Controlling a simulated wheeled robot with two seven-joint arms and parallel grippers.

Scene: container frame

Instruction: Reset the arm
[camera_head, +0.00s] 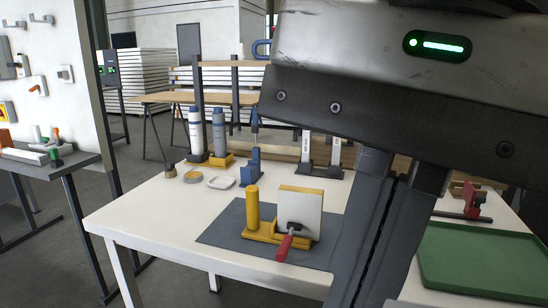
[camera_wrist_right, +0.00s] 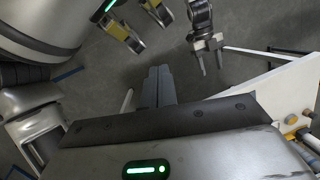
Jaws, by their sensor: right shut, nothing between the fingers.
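My right gripper (camera_head: 384,238) fills the right of the head view, its grey body with a green light and its two dark fingers pointing down, close together. In the right wrist view its fingers (camera_wrist_right: 158,86) are shut with nothing between them. They are over the grey floor, beside the table's edge. A second gripper with a green light and two yellow-faced fingers spread apart, which looks like my left gripper (camera_wrist_right: 153,36), shows at the top of the wrist view. It is empty. My left gripper is not in the head view.
The white table (camera_head: 135,215) carries a grey mat (camera_head: 222,235) with a yellow fixture (camera_head: 252,210), a white block (camera_head: 300,207) and a red-handled clamp (camera_head: 284,246). A green tray (camera_head: 480,262) is at right. Bottles (camera_head: 219,132) stand behind. A dark two-pronged part (camera_wrist_right: 208,52) shows in the wrist view.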

